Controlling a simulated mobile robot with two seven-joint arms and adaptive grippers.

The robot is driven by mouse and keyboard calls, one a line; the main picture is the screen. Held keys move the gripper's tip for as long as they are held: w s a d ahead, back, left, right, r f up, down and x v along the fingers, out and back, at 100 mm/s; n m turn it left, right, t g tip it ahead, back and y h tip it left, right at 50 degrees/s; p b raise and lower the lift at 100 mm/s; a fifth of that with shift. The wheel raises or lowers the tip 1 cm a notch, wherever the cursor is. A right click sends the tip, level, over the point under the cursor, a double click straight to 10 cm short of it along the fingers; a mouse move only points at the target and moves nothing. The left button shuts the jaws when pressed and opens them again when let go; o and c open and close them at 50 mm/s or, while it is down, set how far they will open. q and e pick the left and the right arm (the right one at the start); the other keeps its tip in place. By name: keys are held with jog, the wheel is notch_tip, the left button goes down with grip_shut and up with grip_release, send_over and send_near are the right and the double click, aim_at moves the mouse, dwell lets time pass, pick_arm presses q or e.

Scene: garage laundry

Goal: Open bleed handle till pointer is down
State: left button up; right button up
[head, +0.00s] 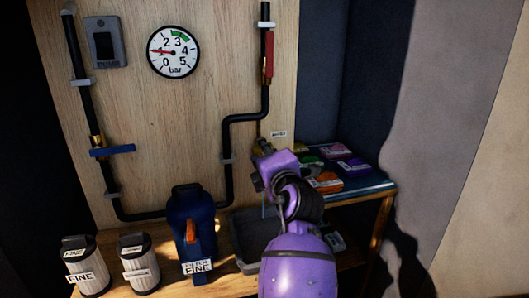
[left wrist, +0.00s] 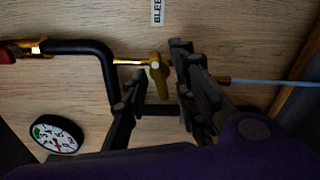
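The bleed handle is a small yellow lever (left wrist: 157,70) on a brass fitting, under a "BLEE…" label (left wrist: 157,12) in the left wrist view. In the head view the yellow handle (head: 262,145) is partly hidden by my left gripper (head: 265,168). In the left wrist view my left gripper (left wrist: 156,80) is open, its dark fingers on either side of the handle. The right finger is close to the lever; I cannot tell whether it touches. The round gauge (head: 174,51) has a red pointer aimed left near 1, and a green band at the top. My right gripper is not visible.
Black pipes carry a red-handled valve (head: 268,58) and a blue-handled valve (head: 112,151). A dark blue filter housing (head: 193,230), pale filter cartridges (head: 138,265) and a grey tray (head: 246,267) stand below. A side shelf (head: 375,187) holds coloured boxes. A light blue tube (left wrist: 258,82) runs beside the fitting.

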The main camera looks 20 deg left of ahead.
pick_arm(q)
jog(key=v, duration=0.7)
jog(key=shift+s, duration=0.2)
jog(key=shift+d, duration=0.15)
